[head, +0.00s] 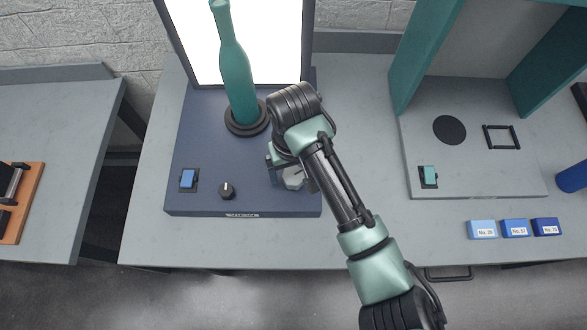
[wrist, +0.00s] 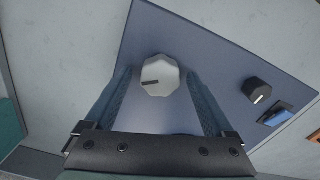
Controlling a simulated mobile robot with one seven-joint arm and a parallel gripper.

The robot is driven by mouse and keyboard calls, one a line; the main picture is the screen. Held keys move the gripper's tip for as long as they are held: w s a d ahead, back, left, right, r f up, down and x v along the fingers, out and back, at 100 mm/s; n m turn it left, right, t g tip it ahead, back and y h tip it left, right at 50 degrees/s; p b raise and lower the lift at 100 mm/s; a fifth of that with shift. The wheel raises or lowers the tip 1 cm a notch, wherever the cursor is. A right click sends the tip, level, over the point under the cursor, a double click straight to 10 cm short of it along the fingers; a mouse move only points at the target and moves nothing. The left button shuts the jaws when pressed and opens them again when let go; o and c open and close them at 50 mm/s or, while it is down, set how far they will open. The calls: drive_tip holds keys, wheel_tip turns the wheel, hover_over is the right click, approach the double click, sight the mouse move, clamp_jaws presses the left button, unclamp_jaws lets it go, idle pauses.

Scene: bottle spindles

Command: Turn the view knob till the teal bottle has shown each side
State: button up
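The teal bottle (head: 236,80) stands upright on a dark round spindle (head: 246,118) on the navy base (head: 205,130), before a bright white panel. A pale grey faceted knob (head: 293,181) sits at the base's front right, partly hidden by my gripper (head: 287,174). In the wrist view, this knob (wrist: 160,75) has a dark pointer mark toward its left. My gripper (wrist: 160,88) is open, its fingers on either side of the knob with a narrow gap showing. I cannot tell how deep the fingertips reach. The bottle is outside the wrist view.
A small black knob (head: 227,190) and a blue rocker switch (head: 188,180) are on the base to the left. A grey station with teal walls (head: 425,55) and a teal switch (head: 429,175) stands at right. Several blue labelled blocks (head: 482,230) lie at the table's front right.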

sight(294, 175)
drive_tip(key=shift+r, duration=0.1)
wheel_tip(294, 175, up, 13)
drive_tip(key=p, duration=0.2)
idle(1.5)
